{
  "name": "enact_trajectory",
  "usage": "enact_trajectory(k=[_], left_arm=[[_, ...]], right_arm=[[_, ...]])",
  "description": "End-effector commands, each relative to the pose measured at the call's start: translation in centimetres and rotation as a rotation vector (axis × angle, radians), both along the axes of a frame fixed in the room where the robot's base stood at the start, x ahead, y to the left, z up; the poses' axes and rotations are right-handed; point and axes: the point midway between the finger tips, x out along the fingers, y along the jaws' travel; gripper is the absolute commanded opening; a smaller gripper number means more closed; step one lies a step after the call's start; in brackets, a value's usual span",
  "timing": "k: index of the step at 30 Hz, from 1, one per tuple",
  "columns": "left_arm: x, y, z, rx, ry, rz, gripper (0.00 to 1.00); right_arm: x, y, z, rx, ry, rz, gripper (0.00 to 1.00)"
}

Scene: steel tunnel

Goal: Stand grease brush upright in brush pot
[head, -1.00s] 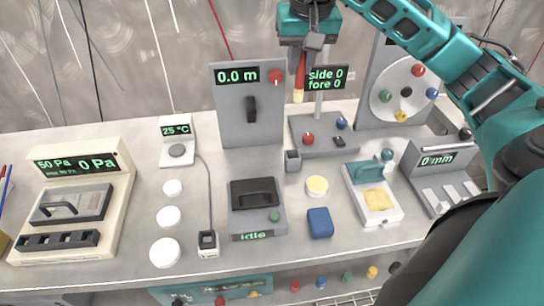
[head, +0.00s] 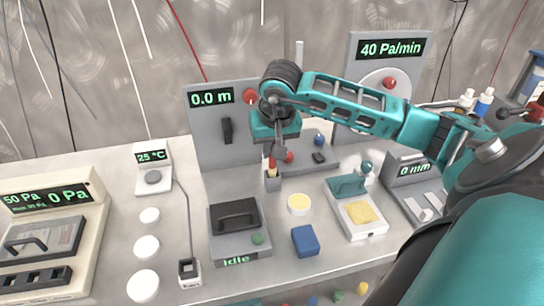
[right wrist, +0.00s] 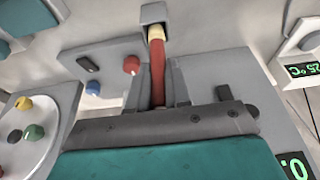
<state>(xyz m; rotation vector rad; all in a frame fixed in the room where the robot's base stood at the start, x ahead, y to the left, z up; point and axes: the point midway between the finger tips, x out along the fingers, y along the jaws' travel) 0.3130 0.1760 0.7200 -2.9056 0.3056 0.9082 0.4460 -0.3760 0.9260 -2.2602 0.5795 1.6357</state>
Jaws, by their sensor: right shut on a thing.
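The grease brush has a red handle (right wrist: 157,82) and a cream tip (right wrist: 156,34) that points down. My right gripper (head: 273,156) is shut on the handle, and its fingers show on both sides of it in the right wrist view (right wrist: 160,92). The brush pot is a small grey square cup (head: 272,184) on the bench, also in the right wrist view (right wrist: 153,12). The brush is close to upright, with its tip at the pot's mouth. I cannot tell whether the tip is inside. My left gripper is not in view.
The grey panel reading 0.0 m (head: 223,130) stands just behind my gripper. The idle device (head: 236,245), a yellow-topped round tub (head: 299,205) and a blue block (head: 305,241) are in front. A tray with a yellow pad (head: 362,215) lies right.

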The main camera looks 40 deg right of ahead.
Motion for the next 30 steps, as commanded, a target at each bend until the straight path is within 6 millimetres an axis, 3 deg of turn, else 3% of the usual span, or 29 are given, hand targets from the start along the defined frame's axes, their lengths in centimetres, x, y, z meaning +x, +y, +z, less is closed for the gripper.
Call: enact_trajectory(k=[6, 18, 19, 26, 30], left_arm=[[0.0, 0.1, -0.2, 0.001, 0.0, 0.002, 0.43], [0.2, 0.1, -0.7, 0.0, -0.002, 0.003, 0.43], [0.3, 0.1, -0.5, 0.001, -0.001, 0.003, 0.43], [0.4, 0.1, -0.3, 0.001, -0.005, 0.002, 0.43], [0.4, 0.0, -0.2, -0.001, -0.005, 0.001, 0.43]], right_arm=[[-0.1, 0.1, -3.3, 0.002, 0.004, 0.001, 0.0], [0.0, 0.0, -4.0, 0.0, 0.001, 0.001, 0.0], [0.0, 0.0, -3.8, 0.0, 0.001, 0.0, 0.21], [0.0, 0.0, -3.8, 0.001, 0.002, 0.0, 0.43], [0.0, 0.0, -3.8, 0.001, 0.002, 0.0, 0.43]])
